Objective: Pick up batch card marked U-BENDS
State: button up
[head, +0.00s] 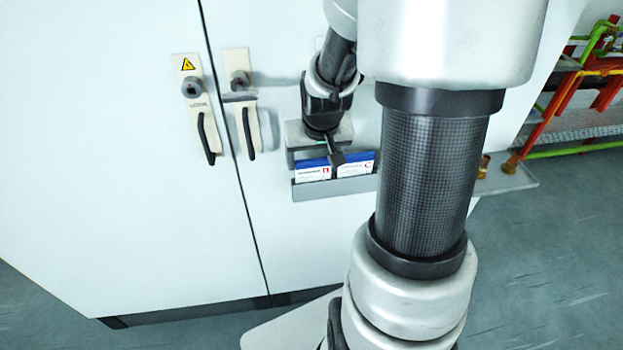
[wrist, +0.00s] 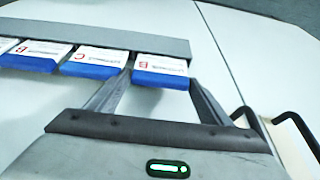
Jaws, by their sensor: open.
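Several white-and-blue batch cards stand in a grey rack on the cabinet front. In the head view the left card (head: 313,171) has a red arch-like mark, and the card (head: 355,168) to its right has a red C-like mark. The wrist view is turned round, with the arch-marked card (wrist: 160,70) at the right and the C-marked card (wrist: 95,62) beside it. Their small print is too blurred to read, so I cannot confirm which says U-BENDS. My gripper (head: 334,154) is open at the rack. In the wrist view its fingers (wrist: 160,83) lie either side of the right-hand card.
Another card (wrist: 35,55) shows further left in the wrist view. The rack (head: 335,187) has a grey front lip. Door handles (head: 208,135) stick out beside it. Red and green pipes (head: 590,75) stand at the far right. My arm covers part of the head view.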

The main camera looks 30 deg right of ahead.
jog(key=shift+w+f, duration=0.2)
jog(key=shift+f, duration=0.4)
jog(key=shift+r, duration=0.15)
jog(key=c, duration=0.7)
jog(key=shift+r, duration=0.1)
